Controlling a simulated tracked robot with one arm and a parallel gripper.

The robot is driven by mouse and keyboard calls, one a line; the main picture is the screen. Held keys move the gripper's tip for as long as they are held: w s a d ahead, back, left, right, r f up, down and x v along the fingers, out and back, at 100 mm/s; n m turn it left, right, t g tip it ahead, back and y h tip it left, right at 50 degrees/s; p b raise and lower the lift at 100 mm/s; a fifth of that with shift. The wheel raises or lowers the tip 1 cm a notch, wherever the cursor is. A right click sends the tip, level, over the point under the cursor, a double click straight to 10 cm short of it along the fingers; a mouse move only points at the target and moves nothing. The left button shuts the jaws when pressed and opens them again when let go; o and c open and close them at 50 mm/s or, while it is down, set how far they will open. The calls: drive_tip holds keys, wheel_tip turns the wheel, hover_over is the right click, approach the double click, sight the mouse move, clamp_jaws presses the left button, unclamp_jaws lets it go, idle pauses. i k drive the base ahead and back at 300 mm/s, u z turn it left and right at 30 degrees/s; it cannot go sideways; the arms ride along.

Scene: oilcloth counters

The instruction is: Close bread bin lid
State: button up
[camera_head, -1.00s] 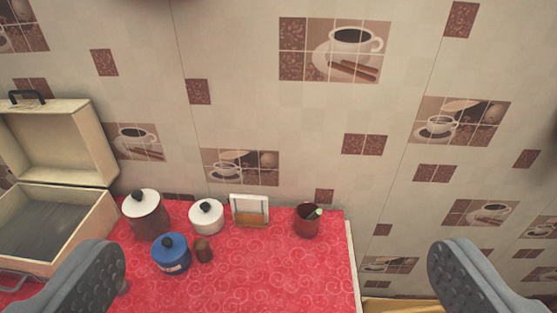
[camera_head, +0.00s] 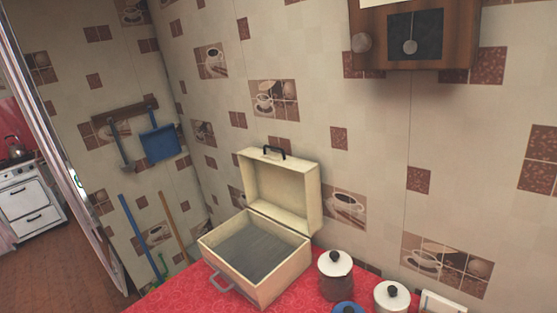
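The cream bread bin (camera_head: 272,282) stands on the red counter near the middle of the view. Its lid (camera_head: 283,189) is raised and leans back near the tiled wall, with a black handle (camera_head: 274,151) on its top edge. The bin's inside is empty and dark grey. A grey handle (camera_head: 221,283) shows on the bin's front. My gripper is not in view.
A dark brown jar with a white lid (camera_head: 335,262), a blue pot (camera_head: 347,307) and a white pot (camera_head: 391,297) stand right of the bin. A wooden clock (camera_head: 428,40) hangs above. A white stove (camera_head: 30,203) shows through an opening at left.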

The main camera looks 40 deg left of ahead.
sight(284, 189)
drive_tip(key=z, duration=2.45)
drive_tip(key=k, duration=2)
drive_tip(key=u, duration=2.3)
